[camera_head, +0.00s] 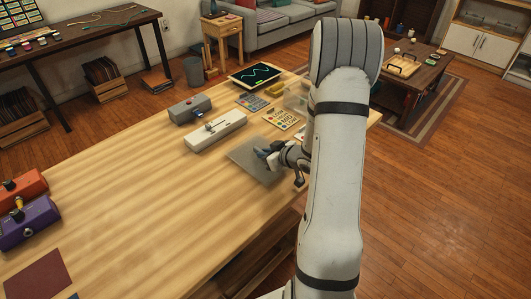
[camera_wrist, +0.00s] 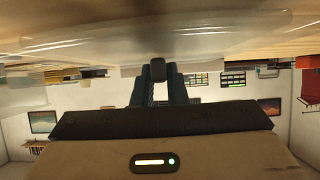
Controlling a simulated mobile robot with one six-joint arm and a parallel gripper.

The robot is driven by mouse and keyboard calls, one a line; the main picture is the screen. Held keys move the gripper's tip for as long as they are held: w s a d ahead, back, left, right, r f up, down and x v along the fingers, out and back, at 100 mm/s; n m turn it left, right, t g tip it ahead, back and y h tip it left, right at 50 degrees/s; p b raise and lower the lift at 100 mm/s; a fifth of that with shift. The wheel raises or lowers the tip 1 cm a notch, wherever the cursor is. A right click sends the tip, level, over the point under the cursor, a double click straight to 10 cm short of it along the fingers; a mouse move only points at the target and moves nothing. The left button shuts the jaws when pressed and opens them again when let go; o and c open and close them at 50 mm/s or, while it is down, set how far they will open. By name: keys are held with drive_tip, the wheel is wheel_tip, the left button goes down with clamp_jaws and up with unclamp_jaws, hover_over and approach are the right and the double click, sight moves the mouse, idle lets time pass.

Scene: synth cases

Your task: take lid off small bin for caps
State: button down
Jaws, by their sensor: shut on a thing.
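My gripper (camera_head: 268,153) is over a flat, greyish, see-through square (camera_head: 243,158) near the table's front right edge, which looks like the lid. In the wrist view, my two dark fingers (camera_wrist: 158,75) are closed on a small dark knob (camera_wrist: 158,68). The knob sits at a wide, pale, see-through surface (camera_wrist: 70,45), the lid, across the top of that view. My arm covers part of this area in the head view. I cannot tell whether the lid touches the small bin, or make out the bin beneath it.
On the wooden table (camera_head: 130,190), a white device (camera_head: 216,130) and a grey device (camera_head: 189,109) stand left of my gripper. Cards (camera_head: 281,118), a tablet (camera_head: 255,74) and a clear container (camera_head: 295,101) lie behind. The table's middle is clear.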

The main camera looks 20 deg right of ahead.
drive_tip(key=shift+f, duration=0.2)
drive_tip(key=c, duration=1.4)
unclamp_jaws()
drive_tip(key=shift+o, duration=0.2)
drive_tip(key=v, duration=0.7)
drive_tip(key=shift+s+d+r+p, duration=0.15)
drive_tip(key=shift+s+d+p, duration=0.05)
drive_tip(key=shift+s+p, duration=0.15)
drive_tip(key=shift+w, duration=0.1)
